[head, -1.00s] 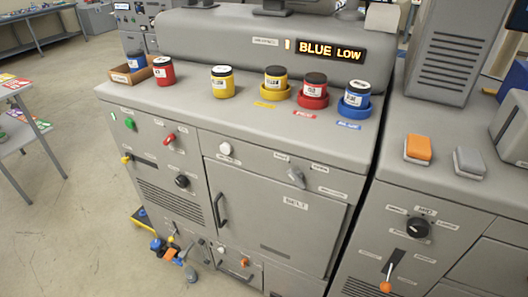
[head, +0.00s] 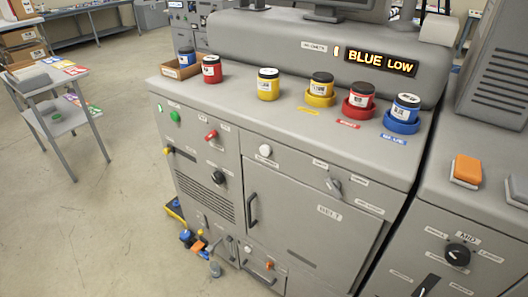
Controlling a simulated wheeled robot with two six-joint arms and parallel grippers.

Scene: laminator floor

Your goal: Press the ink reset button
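The machine's lit display (head: 380,62) reads "BLUE LOW". A white round button (head: 265,150) sits on the front panel above the door (head: 310,205). A green button (head: 175,117) and a red knob (head: 211,135) are to its left. A small lit strip (head: 335,51) stands beside the display, next to a label. The labels are too small to tell which control is the ink reset button. A blue jar (head: 405,108) stands in a blue ring, a red jar (head: 361,95) in a red ring and a yellow jar (head: 322,84) in a yellow ring. Neither gripper is in view.
Loose yellow (head: 268,85) and red (head: 211,69) jars stand on the machine top. A blue jar (head: 186,57) is in an open box (head: 172,72). An orange-topped block (head: 467,170) lies on the right cabinet. A small table (head: 62,82) stands left, with clear floor (head: 100,225) before it.

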